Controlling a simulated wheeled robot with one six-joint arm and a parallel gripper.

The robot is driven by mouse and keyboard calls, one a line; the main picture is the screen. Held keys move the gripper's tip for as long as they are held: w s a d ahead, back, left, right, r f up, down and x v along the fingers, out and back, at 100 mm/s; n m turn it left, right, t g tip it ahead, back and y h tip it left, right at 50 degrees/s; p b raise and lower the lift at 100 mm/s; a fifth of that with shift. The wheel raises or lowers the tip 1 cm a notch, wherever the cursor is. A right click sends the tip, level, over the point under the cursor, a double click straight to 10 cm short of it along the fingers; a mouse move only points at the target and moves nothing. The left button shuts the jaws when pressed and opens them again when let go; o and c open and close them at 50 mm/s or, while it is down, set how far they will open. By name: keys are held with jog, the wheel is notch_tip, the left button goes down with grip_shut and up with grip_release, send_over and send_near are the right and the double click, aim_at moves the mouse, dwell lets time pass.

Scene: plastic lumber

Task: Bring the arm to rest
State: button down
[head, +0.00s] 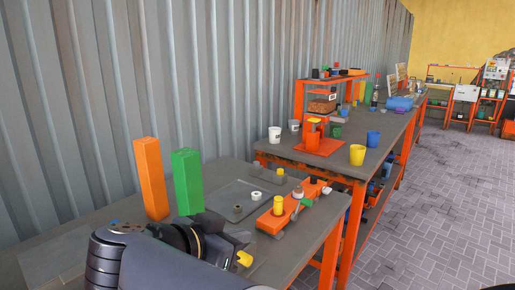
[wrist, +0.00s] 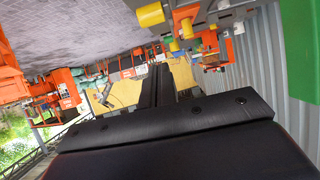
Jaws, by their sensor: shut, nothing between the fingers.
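My gripper (wrist: 162,82) shows in the wrist view as two long black fingers lying together, with nothing between them. The wrist picture is upside down, with the floor at the top. In the head view my dark arm crosses the bottom, in front of the near bench (head: 75,233); its fingertips are hard to make out there. An orange block (head: 151,178) and a green block (head: 187,181) stand upright on the bench just behind my arm. A green surface also shows at the right of the wrist view (wrist: 299,50).
An orange bar with pegs (head: 290,208) lies on the near bench. A small yellow piece (head: 244,258) shows beside my arm. A farther bench holds cups, including a yellow cup (head: 357,155), and an orange stand (head: 319,145). A corrugated wall (head: 120,80) rises behind. Paved floor (head: 440,190) is open at right.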

jog(key=v, duration=0.6)
jog(key=w+d+f+g+y+p, duration=0.6)
jog(key=w+d+p, duration=0.3)
jog(key=p, duration=1.5)
jog(key=shift+w+d+f+g+p, duration=0.4)
jog(key=shift+w+g, duration=0.5)
jog(key=shift+w, duration=0.7)
jog(key=shift+a+f, duration=0.1)
jog(key=shift+a, duration=0.05)
